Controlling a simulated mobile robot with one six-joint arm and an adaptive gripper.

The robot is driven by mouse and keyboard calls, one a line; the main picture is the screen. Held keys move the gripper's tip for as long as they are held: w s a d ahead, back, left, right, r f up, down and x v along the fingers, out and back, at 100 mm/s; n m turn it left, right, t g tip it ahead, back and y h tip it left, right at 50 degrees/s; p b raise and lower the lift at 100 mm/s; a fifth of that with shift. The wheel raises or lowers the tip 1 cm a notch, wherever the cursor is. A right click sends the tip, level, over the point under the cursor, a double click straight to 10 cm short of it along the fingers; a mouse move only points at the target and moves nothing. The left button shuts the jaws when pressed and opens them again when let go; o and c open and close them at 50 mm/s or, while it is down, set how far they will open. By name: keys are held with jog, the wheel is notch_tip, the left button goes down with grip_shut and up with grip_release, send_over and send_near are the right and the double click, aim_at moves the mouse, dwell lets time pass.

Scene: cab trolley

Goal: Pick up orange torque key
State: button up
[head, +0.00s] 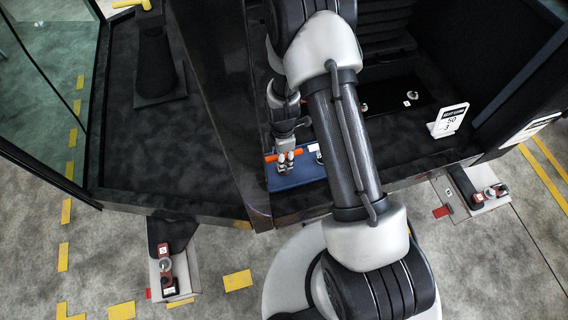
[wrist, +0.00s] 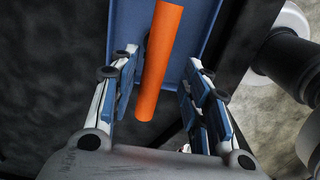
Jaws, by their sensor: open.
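The orange torque key (wrist: 162,60) shows in the wrist view as a plain orange cylinder running from the top edge down between my fingers. In the head view a short orange part of it (head: 270,158) shows beside my gripper, on the blue tray (head: 305,178). The tray also shows in the wrist view (wrist: 203,20). My gripper (wrist: 160,92) is open, with one finger on each side of the key; gaps show on both sides, the smaller one on the left. In the head view my gripper (head: 286,163) is over the tray.
A white sign (head: 448,121) stands on the right of the trolley. A black tray (head: 395,98) with small parts lies behind my arm. Dark walls stand close to the blue tray on its left. My arm hides part of the middle.

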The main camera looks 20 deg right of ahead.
jog(key=f, duration=0.2)
jog(key=f+b, duration=0.1)
jog(key=f, duration=0.1)
jog(key=f+b, duration=0.1)
jog(key=f, duration=0.1)
jog(key=shift+w+d, duration=0.35)
jog(key=shift+w, duration=0.05)
jog(key=shift+r, duration=0.1)
jog(key=shift+c, duration=0.4)
grip_shut()
